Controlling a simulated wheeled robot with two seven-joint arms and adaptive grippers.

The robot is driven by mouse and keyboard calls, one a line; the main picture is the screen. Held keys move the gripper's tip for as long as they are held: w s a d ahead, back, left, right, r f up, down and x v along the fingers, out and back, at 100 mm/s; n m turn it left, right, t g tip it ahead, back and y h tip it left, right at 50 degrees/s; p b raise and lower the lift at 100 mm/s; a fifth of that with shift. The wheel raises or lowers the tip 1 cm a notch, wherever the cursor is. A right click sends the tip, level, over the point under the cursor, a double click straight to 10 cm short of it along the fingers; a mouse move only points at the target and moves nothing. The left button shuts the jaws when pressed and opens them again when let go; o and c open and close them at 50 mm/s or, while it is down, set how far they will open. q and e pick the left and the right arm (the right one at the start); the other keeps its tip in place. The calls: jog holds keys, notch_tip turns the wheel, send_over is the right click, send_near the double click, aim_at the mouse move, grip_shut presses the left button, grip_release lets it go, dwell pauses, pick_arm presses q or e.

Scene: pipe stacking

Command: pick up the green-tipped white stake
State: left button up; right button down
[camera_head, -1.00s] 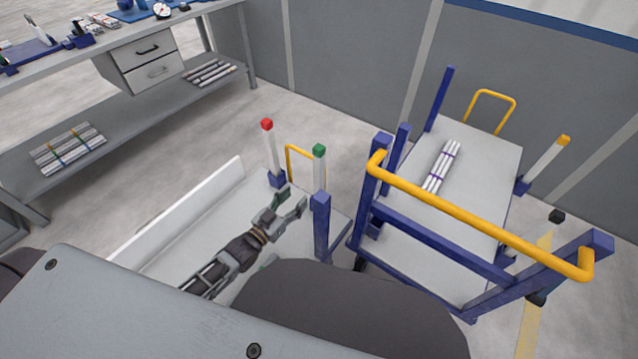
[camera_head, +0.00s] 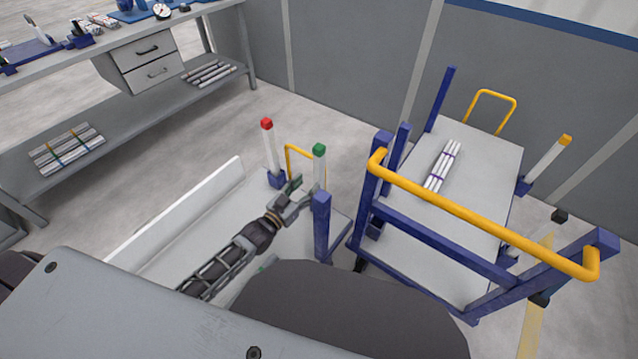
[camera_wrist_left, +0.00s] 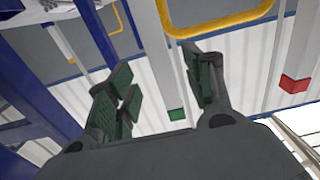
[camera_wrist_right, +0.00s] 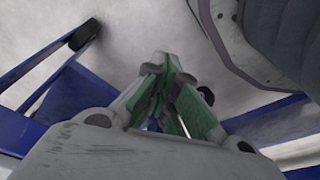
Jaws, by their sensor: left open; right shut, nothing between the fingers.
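The green-tipped white stake (camera_head: 319,170) stands upright in a blue post at the right side of the low white cart. My left gripper (camera_head: 304,188) is open just left of the stake, below its green tip. In the left wrist view the stake (camera_wrist_left: 157,62) shows between the open fingers (camera_wrist_left: 163,88), its green tip low in the picture. I cannot tell whether a finger touches it. In the right wrist view my right gripper (camera_wrist_right: 163,62) is shut and empty; I cannot make it out in the head view.
A red-tipped white stake (camera_head: 269,150) stands left of the green-tipped one. A blue cart with a yellow handle (camera_head: 470,221) is close on the right, carrying bundled white pipes (camera_head: 441,168). A yellow-tipped stake (camera_head: 545,162) leans at its far side. A workbench (camera_head: 125,133) stands at left.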

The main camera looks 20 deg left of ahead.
pick_arm(q)
jog(key=shift+w+d, duration=0.25)
jog(key=shift+w, duration=0.45)
jog(key=shift+w+d, duration=0.15)
jog(key=shift+w, duration=0.2)
pick_arm(e)
jog(key=shift+s+a+r, duration=0.1)
jog(key=shift+a+r, duration=0.15)
jog(key=shift+r, duration=0.45)
pick_arm(q)
jog(key=shift+w, duration=0.15)
